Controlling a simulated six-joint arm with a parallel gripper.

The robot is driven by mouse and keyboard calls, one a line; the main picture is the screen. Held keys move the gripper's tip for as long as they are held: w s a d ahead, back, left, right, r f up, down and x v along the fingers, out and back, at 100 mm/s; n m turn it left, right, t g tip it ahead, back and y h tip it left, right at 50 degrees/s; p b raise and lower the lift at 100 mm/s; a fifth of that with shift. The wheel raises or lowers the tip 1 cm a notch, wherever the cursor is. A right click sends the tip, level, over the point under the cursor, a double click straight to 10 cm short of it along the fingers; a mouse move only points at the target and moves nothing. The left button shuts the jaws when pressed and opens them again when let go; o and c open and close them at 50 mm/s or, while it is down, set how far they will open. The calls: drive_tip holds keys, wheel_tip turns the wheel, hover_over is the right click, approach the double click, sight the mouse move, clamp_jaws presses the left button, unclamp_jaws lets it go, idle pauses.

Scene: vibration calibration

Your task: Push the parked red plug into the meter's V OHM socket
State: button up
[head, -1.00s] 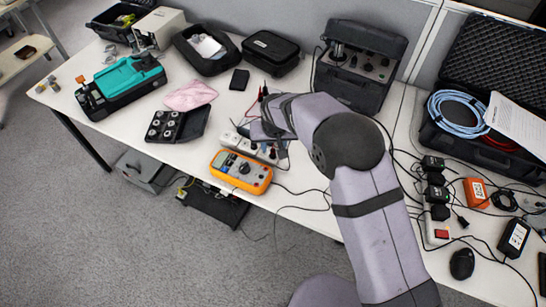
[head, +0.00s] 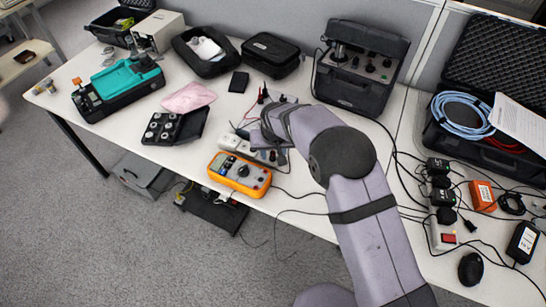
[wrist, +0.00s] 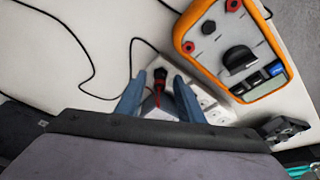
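The orange meter (head: 239,175) lies near the table's front edge. In the wrist view the meter (wrist: 272,101) is at upper right, with its dial and a row of red and black sockets (wrist: 208,27). I cannot read the socket labels. The red plug (wrist: 159,82), with a dark top, stands at a pale block between my gripper's fingers (wrist: 158,97). My gripper is open, with a finger on either side of the plug and visible gaps. In the head view my own wrist hides the fingertips and the plug.
A white power strip (head: 229,141) lies behind the meter, partly under my wrist. Black leads curl across the table near my gripper. A dark instrument case (head: 352,85) stands behind my arm.

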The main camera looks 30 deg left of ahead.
sight(273, 154)
drive_tip(key=shift+c, duration=0.7)
clamp_jaws()
drive_tip(key=shift+r+p, duration=0.45)
drive_tip(key=shift+r, duration=0.4)
idle(0.9)
drive_tip(key=shift+r+p, duration=1.05)
drive_tip(key=shift+r, duration=0.65)
drive_tip(key=shift+s, duration=0.15)
drive_tip(key=s, duration=0.2)
drive_tip(key=s+r, duration=0.1)
drive_tip(key=s, duration=0.1)
drive_tip(key=s+r, duration=0.1)
drive_tip(key=s, duration=0.1)
drive_tip(key=shift+s+d, duration=0.35)
drive_tip(key=shift+d, duration=0.05)
drive_tip(key=shift+s+b+x, duration=0.2)
drive_tip(key=shift+b+x, duration=0.5)
drive_tip(key=shift+x, duration=0.5)
